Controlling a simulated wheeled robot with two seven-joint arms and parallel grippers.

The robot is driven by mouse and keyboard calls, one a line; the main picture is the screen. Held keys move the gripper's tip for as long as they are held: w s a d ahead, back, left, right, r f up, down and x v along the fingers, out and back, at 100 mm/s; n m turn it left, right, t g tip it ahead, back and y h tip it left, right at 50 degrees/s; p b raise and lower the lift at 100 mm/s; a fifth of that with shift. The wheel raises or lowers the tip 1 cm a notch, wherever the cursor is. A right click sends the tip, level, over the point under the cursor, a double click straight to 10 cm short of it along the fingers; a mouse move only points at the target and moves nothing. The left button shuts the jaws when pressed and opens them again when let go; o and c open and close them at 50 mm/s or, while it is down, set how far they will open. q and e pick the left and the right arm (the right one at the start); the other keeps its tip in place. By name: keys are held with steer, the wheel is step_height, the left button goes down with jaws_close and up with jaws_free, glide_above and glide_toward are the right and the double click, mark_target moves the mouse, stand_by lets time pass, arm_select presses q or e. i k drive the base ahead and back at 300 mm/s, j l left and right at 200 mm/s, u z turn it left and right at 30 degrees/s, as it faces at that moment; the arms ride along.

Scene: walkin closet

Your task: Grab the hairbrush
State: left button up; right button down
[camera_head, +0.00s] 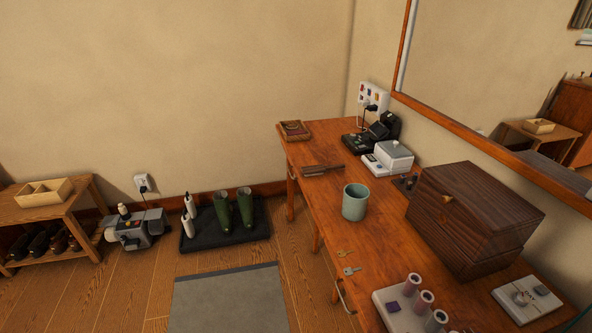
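I cannot pick out a hairbrush for certain. A long, flat brown item (322,170) lies on the wooden table (325,212) toward its far end. It is too small to tell whether it is a brush, a comb or something else. Small dark items (405,183) lie between the white device and the wooden box, also too small to name. Neither of my grippers is in view.
A grey mat (230,300) covers open floor. Green boots (246,209) stand by the wall.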

mark_target(319, 169)
steer(key=i+j+z, duration=0.8)
steer(key=j+z, duration=0.15)
steer(key=j, duration=0.15)
steer(key=i+j+z, duration=0.25)
steer(key=j+z, duration=0.25)
steer(key=j, duration=0.25)
steer(key=i+j+z, duration=0.1)
steer(key=j+z, duration=0.35)
steer(key=j, duration=0.3)
steer(key=j+z, duration=0.5)
steer(key=j, duration=0.35)
steer(key=k+j+z, duration=0.2)
steer(key=j+z, duration=0.25)
steer(key=j, duration=0.3)
